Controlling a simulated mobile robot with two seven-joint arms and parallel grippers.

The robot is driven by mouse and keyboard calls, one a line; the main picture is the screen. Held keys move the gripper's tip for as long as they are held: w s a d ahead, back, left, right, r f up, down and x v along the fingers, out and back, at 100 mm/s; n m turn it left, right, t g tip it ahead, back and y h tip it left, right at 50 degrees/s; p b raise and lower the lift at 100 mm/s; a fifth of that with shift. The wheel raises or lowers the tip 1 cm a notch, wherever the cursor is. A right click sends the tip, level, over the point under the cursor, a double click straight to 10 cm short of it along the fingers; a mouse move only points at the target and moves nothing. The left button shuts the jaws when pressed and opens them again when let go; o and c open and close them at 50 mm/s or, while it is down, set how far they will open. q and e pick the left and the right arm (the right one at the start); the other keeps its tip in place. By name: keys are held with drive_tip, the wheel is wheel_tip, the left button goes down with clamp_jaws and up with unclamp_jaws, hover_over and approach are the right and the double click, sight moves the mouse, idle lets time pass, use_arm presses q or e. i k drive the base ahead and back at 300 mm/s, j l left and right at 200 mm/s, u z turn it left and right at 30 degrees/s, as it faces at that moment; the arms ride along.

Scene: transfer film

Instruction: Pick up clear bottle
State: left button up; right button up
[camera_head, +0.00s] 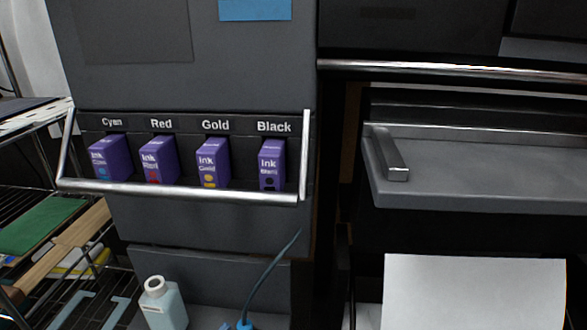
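A pale, light-blue bottle with an open white neck (163,304) stands at the bottom of the head view, on a grey ledge below the ink panel. Its lower part is cut off by the picture's edge. It looks upright with a slight tilt in the view. Neither of my grippers is in view.
Purple ink cartridges (213,163) sit in labelled slots behind a metal bar (180,192). A blue item with a thin dark tube (262,282) is right of the bottle. A wire rack (55,240) stands left. A grey tray with handle (480,175) and white sheet (474,292) are right.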

sight(161, 305)
drive_tip(key=k, duration=1)
